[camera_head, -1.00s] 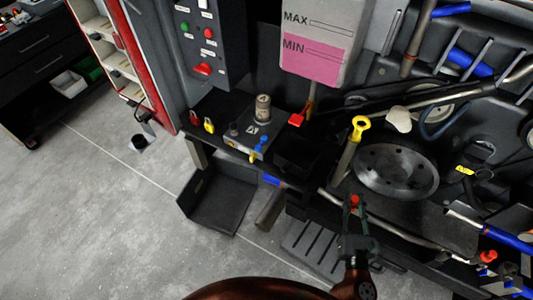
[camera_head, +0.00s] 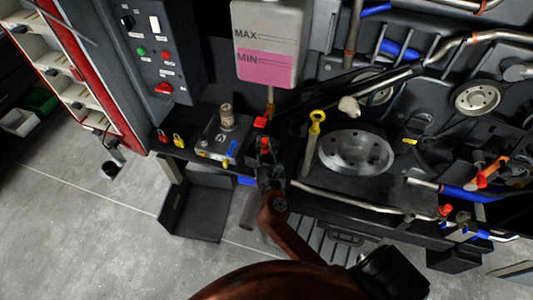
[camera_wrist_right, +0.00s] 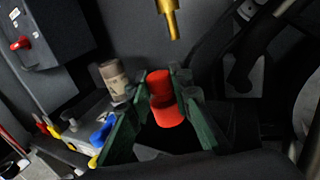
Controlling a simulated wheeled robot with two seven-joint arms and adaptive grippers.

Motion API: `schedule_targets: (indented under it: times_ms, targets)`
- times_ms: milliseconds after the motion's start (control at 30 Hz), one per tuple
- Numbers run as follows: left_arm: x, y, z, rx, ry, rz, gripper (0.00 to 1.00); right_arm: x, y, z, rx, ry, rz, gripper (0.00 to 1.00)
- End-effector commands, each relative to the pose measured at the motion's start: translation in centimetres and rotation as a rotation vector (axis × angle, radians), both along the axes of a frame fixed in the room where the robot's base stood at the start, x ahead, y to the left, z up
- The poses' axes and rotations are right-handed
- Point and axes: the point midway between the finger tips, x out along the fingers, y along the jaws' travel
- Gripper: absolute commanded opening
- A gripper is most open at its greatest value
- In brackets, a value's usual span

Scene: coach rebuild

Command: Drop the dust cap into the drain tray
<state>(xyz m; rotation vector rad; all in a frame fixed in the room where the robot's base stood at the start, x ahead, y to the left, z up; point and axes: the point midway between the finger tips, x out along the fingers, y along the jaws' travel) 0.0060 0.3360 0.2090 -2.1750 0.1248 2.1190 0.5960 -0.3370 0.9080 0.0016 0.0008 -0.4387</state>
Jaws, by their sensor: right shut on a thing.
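The red dust cap (camera_wrist_right: 167,113) is a short round piece held between the green-padded fingers of my right gripper (camera_wrist_right: 153,115). In the head view my right gripper (camera_head: 265,158) reaches up to the dark ledge, with the cap's red top (camera_head: 264,144) between its fingertips. I cannot tell the gap between cap and tray. My left gripper is not in view.
The tank marked MAX and MIN (camera_head: 268,45) hangs above, with a brass outlet (camera_wrist_right: 169,20) near the gripper. A grey block with a beige cylinder (camera_head: 226,116) stands left. A round metal disc (camera_head: 355,151) lies right. A larger black bin (camera_head: 197,212) sits lower left.

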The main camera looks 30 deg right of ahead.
Motion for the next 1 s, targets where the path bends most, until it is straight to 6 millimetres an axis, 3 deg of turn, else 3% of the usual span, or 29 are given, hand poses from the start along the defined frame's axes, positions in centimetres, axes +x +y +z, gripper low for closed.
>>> schedule_targets:
  times_ms: [33,100,267,500,800,1000]
  targets:
    - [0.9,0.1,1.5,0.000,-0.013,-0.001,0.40,0.8,-1.4,1.1,0.005,-0.001,-0.056,0.00]
    - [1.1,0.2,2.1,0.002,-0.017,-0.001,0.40,1.3,-2.7,1.0,0.002,0.000,-0.110,0.00]
    - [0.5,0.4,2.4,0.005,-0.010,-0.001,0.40,1.8,-3.9,0.3,-0.001,0.002,-0.162,0.00]
    - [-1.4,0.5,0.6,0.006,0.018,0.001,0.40,1.8,-4.0,-1.4,-0.001,0.003,-0.164,0.00]
    - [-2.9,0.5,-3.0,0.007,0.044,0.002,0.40,1.8,-3.9,-4.7,-0.002,0.004,-0.163,0.00]
    - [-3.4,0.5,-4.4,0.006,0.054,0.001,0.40,1.8,-3.9,-5.9,-0.001,0.002,-0.162,0.00]
